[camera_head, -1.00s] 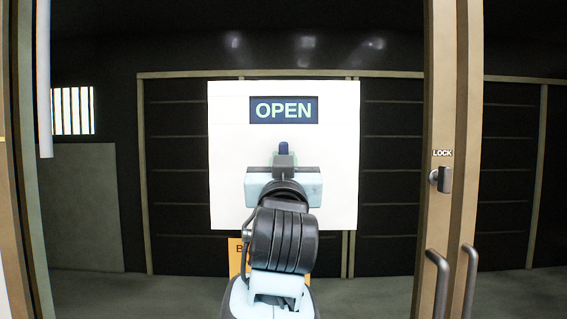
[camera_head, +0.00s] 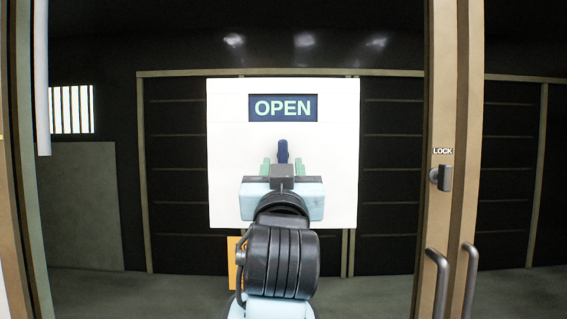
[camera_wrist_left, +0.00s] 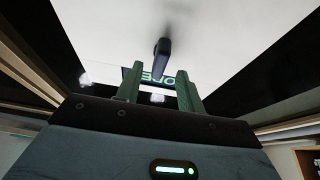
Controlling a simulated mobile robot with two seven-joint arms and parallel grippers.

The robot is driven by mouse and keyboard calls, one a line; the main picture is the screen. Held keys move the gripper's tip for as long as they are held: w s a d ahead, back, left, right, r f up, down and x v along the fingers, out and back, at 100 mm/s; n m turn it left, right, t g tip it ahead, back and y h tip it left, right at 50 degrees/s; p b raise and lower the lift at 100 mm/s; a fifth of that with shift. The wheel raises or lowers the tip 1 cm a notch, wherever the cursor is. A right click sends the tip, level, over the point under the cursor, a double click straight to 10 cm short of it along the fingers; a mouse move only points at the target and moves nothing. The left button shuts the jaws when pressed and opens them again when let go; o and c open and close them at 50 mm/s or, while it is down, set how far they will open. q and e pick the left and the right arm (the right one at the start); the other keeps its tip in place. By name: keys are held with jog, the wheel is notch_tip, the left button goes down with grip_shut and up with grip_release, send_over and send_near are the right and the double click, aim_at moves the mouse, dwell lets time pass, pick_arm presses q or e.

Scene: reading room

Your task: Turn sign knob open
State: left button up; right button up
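The white sign board (camera_head: 226,150) hangs upright straight ahead, and its dark blue window (camera_head: 254,101) reads OPEN. The dark blue knob (camera_head: 283,147) stands upright on the board below the window. My left gripper (camera_head: 282,164) is just below the knob in the head view, with its green fingers spread to either side and nothing held. In the left wrist view, the knob (camera_wrist_left: 161,54) shows beyond the gap between the open fingertips (camera_wrist_left: 160,70), apart from them. The gripper body hides the board's lower middle. My right gripper is out of view.
A tan door post (camera_head: 438,100) stands at right, with a LOCK knob (camera_head: 445,178) and grey handles (camera_head: 437,280). An orange-yellow panel (camera_head: 233,257) shows partly behind my arm. Free room lies on both sides of the arm before the board.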

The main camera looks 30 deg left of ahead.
pick_arm(q)
jog(key=shift+v, duration=2.25)
jog(key=shift+w, duration=0.1)
jog(key=w+d+f+m+h, duration=0.2)
jog(key=w+f+m+h, duration=0.3)
jog(key=f, duration=0.6)
jog(key=d+f+m+g+h, duration=0.2)
jog(key=f+h, duration=0.1)
jog(key=f, duration=1.2)
jog(key=d+f+m+g+h, duration=0.1)
jog(key=f+m+g+h, duration=0.15)
jog(key=f, duration=1.35)
jog(key=s+f+g+h, duration=0.1)
jog(key=s+f, duration=0.4)
jog(key=f, duration=0.4)
jog(key=s+f+g+h, duration=0.1)
jog(key=s+f+g, duration=0.1)
jog(key=s+f, duration=0.55)
jog(key=s+f+n+g+h, duration=0.1)
jog(key=s+f+g, duration=0.1)
jog(key=s+f, duration=1)
jog(key=shift+s+d, duration=0.2)
jog(key=shift+s, duration=1)
jog(key=shift+s+a+f+g, duration=0.1)
jog(key=shift+g, duration=0.15)
